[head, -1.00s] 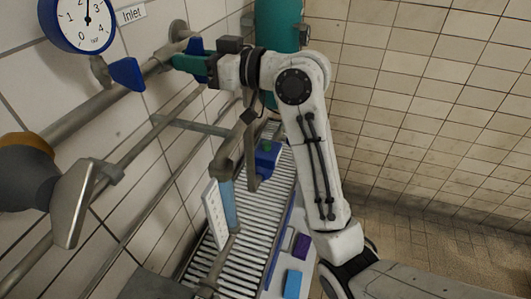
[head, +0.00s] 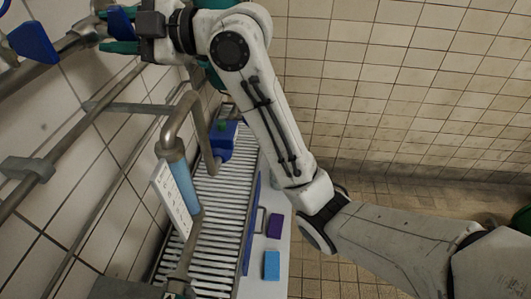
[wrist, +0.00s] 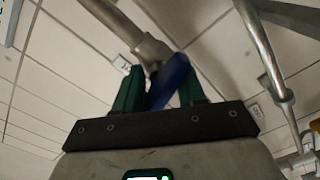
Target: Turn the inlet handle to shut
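A blue lever handle (head: 121,21) sits on the grey pipe at the upper left of the head view. My gripper (head: 119,30) is around it, with one green finger on either side. In the wrist view the blue handle (wrist: 170,83) stands slanted between the spread green fingers (wrist: 160,92), below a grey pipe fitting. The fingers look open, and whether either touches the handle is unclear. A second blue handle (head: 33,42) is on the same pipe farther left, clear of my gripper. The gauge and the "Inlet" label are outside the current head view.
Pipes run along the tiled wall at left. Purple and light blue blocks (head: 272,265) lie on a pale surface.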

